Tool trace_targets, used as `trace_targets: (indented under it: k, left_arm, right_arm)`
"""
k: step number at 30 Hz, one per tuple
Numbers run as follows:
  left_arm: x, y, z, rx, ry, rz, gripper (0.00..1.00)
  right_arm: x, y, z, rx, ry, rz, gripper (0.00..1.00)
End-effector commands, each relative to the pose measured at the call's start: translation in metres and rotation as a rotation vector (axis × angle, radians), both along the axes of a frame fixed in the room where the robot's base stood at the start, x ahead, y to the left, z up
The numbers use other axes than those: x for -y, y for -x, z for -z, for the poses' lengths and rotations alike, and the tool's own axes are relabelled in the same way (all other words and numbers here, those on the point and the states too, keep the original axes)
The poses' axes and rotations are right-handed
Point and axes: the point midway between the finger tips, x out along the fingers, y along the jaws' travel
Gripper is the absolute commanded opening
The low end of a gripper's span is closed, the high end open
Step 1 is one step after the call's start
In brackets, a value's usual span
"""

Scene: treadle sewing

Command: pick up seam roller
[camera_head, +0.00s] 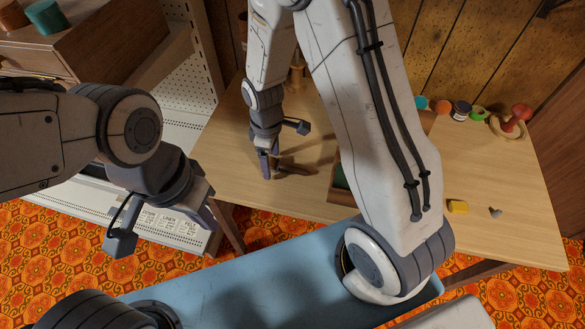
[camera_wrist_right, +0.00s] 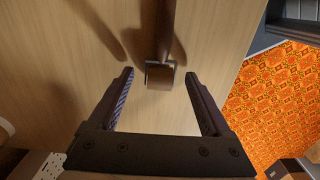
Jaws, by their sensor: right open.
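The seam roller (camera_wrist_right: 164,32) lies on the wooden table, with a dark brown handle and a small metal-looking roller head. In the right wrist view the handle runs up and away, and the head is between the two fingertips in the picture, with space on both sides. My right gripper (camera_wrist_right: 159,76) is open and empty. In the head view my right gripper (camera_head: 268,170) points down close to the tabletop, next to the roller (camera_head: 298,169), which is small and dark there. My left gripper (camera_head: 203,208) hangs left of the table, its jaw opening unclear.
The table (camera_head: 500,170) holds a green-lined box (camera_head: 341,178) right of my right gripper, partly hidden by my arm. A yellow piece (camera_head: 457,207), a small grey piece (camera_head: 495,212) and a red pincushion-like object (camera_head: 517,116) are further right. A white shelf (camera_head: 165,215) stands left.

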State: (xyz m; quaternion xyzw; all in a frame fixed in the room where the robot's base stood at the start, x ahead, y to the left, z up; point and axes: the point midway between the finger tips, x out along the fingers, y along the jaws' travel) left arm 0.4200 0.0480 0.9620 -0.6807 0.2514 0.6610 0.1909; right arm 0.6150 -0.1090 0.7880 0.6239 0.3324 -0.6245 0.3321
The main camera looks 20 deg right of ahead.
Motion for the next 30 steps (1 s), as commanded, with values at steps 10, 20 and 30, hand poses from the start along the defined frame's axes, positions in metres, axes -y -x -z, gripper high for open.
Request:
trace_targets:
  k: [10,20,30]
  left_arm:
    - [0.0,0.0,0.0,0.0,0.0,0.0,0.0]
    - [0.0,0.0,0.0,0.0,0.0,0.0,0.0]
    - [0.0,0.0,-0.003,0.0,0.0,0.0,0.0]
  right_arm:
    - [0.0,0.0,0.001,0.001,0.0,0.0,0.33]
    - [0.0,0.0,0.0,0.001,0.0,0.0,0.0]
    - [0.0,-0.002,-0.03,0.007,-0.001,0.0,0.0]
